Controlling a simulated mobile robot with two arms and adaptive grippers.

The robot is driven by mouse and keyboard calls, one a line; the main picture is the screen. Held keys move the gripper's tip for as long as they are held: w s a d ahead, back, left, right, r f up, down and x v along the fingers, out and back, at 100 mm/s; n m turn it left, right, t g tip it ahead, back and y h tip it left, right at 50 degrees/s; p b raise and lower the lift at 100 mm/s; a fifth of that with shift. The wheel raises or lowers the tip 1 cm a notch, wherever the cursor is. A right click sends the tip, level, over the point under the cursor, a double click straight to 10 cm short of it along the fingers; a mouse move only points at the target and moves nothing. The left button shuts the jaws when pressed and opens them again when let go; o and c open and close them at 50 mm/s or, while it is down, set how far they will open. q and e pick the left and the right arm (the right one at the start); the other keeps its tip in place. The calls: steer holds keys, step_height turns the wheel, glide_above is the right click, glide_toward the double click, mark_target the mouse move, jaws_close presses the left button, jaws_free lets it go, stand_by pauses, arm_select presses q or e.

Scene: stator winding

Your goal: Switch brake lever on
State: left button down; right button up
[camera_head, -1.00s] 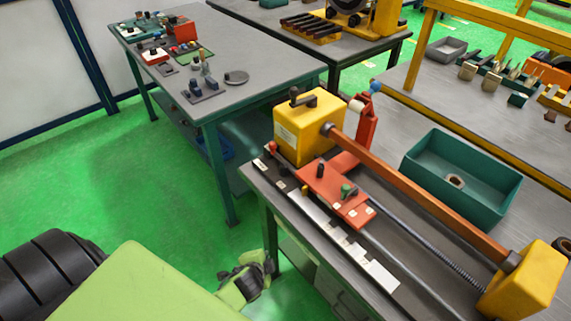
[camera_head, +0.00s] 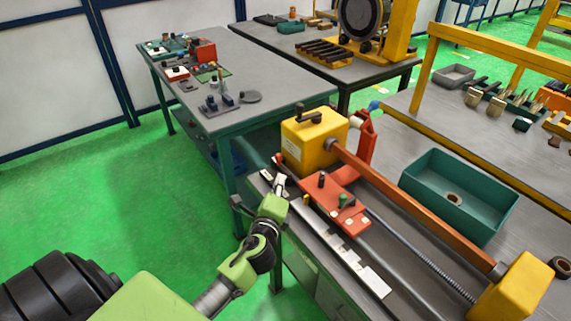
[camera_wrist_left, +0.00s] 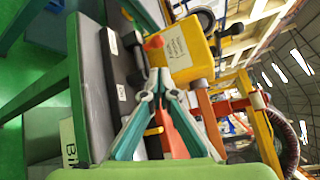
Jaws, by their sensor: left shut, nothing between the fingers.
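The winding machine has a yellow headstock box (camera_head: 312,148) with a black lever (camera_head: 308,117) on its top. In the left wrist view the yellow box (camera_wrist_left: 183,50) has a label and stands just beyond the fingertips. A red knob (camera_wrist_left: 153,42) by a black part shows at the box's edge; I cannot tell which lever is the brake lever. My left gripper (camera_head: 279,182) is shut and empty at the machine's front edge, beside the box. Its fingertips also show in the left wrist view (camera_wrist_left: 160,76), close below the red knob. I cannot tell if they touch anything. My right gripper is out of view.
The red carriage (camera_head: 330,198) with small knobs sits right of the gripper. A long brown bar (camera_head: 415,205) runs to the right yellow box (camera_head: 517,288). A green tray (camera_head: 460,213) stands behind. A table with parts (camera_head: 250,75) stands back left. Green floor left is clear.

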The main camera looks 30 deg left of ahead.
mark_target(283, 169)
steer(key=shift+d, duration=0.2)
arm_select(q)
steer(key=p+x, duration=0.1)
steer(key=x, duration=0.9)
steer(key=shift+f, duration=0.1)
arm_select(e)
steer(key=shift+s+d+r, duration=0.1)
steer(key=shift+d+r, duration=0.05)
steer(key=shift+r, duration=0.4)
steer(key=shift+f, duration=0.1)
